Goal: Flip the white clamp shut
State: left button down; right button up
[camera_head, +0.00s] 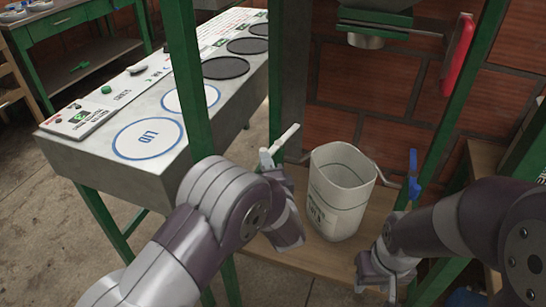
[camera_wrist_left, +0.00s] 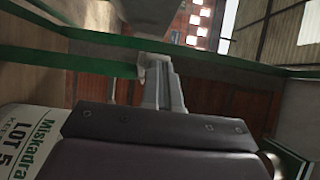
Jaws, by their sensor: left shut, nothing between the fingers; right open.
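The white clamp (camera_head: 282,146) is at the left of the frame around the bin, its lever slanting up to the right. My left gripper (camera_head: 284,196) is just below it, shut and empty. Its fingertips are hard to make out in the head view. In the left wrist view the shut grey fingers (camera_wrist_left: 166,85) point away from the camera, with a small white piece (camera_wrist_left: 145,66), which looks like the clamp, close beside the tips. I cannot tell whether they touch. My right gripper (camera_head: 378,272) is open and empty, low at the right.
A white bin (camera_head: 340,190) stands between the white clamp and a blue clamp (camera_head: 415,176). It also shows in the left wrist view (camera_wrist_left: 30,140). Green posts (camera_head: 187,75) rise close to my left arm. A grey console (camera_head: 110,155) stands at left.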

pick_arm(q)
jog(key=shift+w+a+p, duration=0.3)
jog(key=shift+a+p, duration=0.25)
jog(key=shift+a, duration=0.1)
jog(key=shift+w+a+p, duration=0.35)
jog(key=shift+a+p, duration=0.15)
jog(key=shift+a, duration=0.1)
jog(key=shift+w+a+p, duration=0.3)
jog(key=shift+a+p, duration=0.25)
jog(key=shift+a, duration=0.1)
